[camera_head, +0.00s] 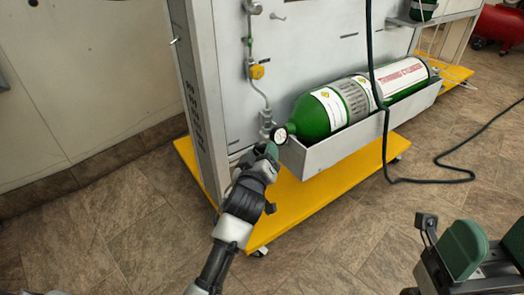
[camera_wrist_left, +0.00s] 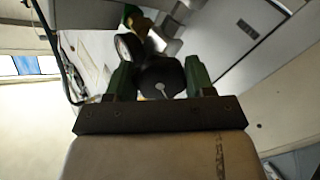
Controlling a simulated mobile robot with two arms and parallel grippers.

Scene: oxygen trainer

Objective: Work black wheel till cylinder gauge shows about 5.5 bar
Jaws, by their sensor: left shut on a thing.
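The green training cylinder (camera_head: 320,113) lies in a light grey trough. Its round gauge (camera_head: 280,135) with a white dial and dark rim sits at the near end; it also shows in the left wrist view (camera_wrist_left: 128,47). The needle is too small to read. The black wheel (camera_wrist_left: 162,80), with a pale mark on its face, is between the green fingers of my left gripper (camera_wrist_left: 160,72), which is shut on it. In the head view my left gripper (camera_head: 268,151) hides the wheel. My right gripper (camera_head: 490,250) is at the lower right, fingers apart and empty.
The grey trough (camera_head: 345,146) is on a panel stand with a yellow base (camera_head: 290,205) on castors. A yellow valve (camera_head: 257,72) is on the pipe above the gauge. A black hose (camera_head: 388,150) hangs before the trough and runs across the floor. Tiled floor in front is clear.

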